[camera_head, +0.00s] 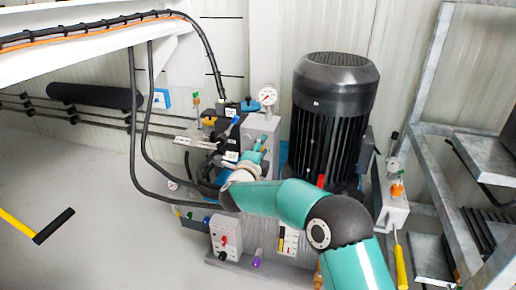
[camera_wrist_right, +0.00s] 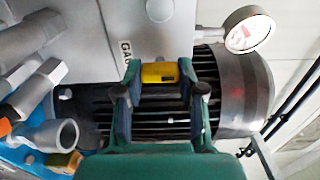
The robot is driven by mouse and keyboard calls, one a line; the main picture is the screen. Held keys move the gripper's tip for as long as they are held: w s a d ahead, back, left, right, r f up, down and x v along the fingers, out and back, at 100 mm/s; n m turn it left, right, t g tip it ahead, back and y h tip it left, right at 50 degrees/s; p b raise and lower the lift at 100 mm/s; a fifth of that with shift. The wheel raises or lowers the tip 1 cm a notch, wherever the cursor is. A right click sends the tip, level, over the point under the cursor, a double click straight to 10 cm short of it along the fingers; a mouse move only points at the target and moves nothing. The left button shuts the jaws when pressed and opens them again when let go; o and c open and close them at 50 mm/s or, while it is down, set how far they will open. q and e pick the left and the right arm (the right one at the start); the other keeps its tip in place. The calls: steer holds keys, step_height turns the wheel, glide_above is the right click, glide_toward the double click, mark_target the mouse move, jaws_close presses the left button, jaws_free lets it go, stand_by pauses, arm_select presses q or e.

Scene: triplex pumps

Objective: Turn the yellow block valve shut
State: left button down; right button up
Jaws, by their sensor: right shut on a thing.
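In the right wrist view the yellow block valve handle (camera_wrist_right: 158,73) sits between the two teal fingertips of my right gripper (camera_wrist_right: 160,77). The fingers touch it on both sides, so the gripper is shut on it. In the head view my right gripper (camera_head: 258,152) reaches up to the front of the pump unit, left of the big black motor (camera_head: 333,115). The yellow handle cannot be made out between the fingers there. My left gripper is not in view.
A pressure gauge (camera_head: 267,95) stands just above the gripper and also shows in the wrist view (camera_wrist_right: 246,33). Fittings crowd the unit's left side, and black hoses (camera_head: 135,150) hang there. A grey metal rack (camera_head: 437,170) stands at the right.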

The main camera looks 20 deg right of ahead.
steer(key=o, duration=1.1)
steer(key=shift+f, duration=0.1)
steer(key=shift+o, duration=0.2)
steer(key=v, duration=1.2)
steer(key=shift+w, duration=0.1)
steer(key=shift+d, duration=0.1)
